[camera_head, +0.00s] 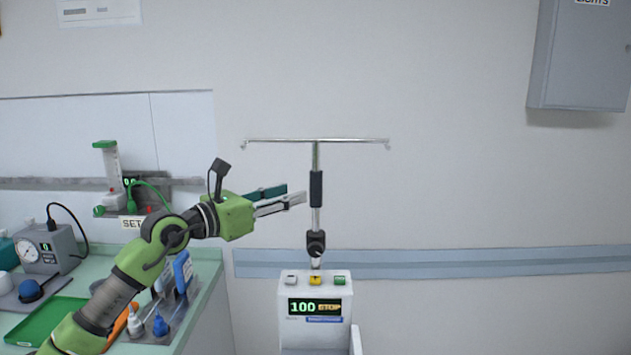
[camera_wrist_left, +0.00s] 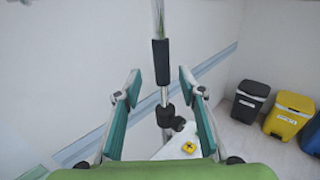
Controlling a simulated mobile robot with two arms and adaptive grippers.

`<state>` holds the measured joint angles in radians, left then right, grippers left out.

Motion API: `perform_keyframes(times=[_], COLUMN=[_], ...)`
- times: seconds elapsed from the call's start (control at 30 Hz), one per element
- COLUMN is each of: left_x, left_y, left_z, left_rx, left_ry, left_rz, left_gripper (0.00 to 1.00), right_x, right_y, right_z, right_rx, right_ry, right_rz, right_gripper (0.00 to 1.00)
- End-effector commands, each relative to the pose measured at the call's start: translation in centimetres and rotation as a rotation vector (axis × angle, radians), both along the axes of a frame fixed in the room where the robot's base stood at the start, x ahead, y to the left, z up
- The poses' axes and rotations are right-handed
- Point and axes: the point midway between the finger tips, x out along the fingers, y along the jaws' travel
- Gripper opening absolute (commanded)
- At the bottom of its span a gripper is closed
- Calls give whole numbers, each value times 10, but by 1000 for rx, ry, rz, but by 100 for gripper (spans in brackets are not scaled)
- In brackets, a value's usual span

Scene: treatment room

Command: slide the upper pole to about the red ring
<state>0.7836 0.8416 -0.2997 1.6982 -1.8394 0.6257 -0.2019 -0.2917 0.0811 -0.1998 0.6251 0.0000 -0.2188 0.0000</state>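The upper pole (camera_head: 316,156) stands upright with a T-shaped hanger bar (camera_head: 270,140) on top. It carries a black grip sleeve (camera_head: 316,188), which also shows in the left wrist view (camera_wrist_left: 160,62). Below are a bare silver stretch and a black clamp (camera_head: 316,242) with a knob. I cannot make out a red ring in either view. My left gripper (camera_head: 296,195) is just left of the pole in the head view, near the sleeve's lower end. In the left wrist view it (camera_wrist_left: 159,80) is open, with the pole showing in the gap between its fingers. My right gripper is not in view.
The pump unit (camera_head: 315,307) with a "100" display stands under the pole. A green counter (camera_head: 205,290) with a gauge box, a green tray and bottles is at left. Bins (camera_wrist_left: 249,102) stand at right in the wrist view. The wall around the hanger bar is clear.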

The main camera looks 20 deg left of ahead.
Motion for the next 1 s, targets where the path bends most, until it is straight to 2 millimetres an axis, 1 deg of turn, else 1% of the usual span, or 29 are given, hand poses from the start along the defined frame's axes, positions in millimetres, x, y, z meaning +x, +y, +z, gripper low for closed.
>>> perform_keyframes(times=[0.03, 0.2, 0.3, 0.4, 0.6, 0.87, 0.9, 0.97, 1.0], left_x=[10, 42, 57, 67, 77, 78, 78, 78, 78], left_y=[-8, -24, -33, -38, -43, -44, -44, -44, -44], left_z=[6, 5, 3, 2, 1, 0, 0, 0, 0], left_rx=[-4, -6, -4, -4, -2, -1, -1, -1, -2], left_ry=[0, 2, 2, 2, 0, 0, 0, 0, 1], left_rz=[-3, -2, -2, -2, -1, -1, -1, -1, -1], left_gripper=[37, 37, 37, 37, 37, 37, 34, 19, 8], right_x=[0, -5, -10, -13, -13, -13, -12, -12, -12], right_y=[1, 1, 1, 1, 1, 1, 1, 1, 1], right_z=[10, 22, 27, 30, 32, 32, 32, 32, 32], right_rx=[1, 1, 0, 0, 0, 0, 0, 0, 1], right_ry=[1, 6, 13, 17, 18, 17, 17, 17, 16], right_rz=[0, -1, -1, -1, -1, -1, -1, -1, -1], right_gripper=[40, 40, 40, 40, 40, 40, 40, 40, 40])
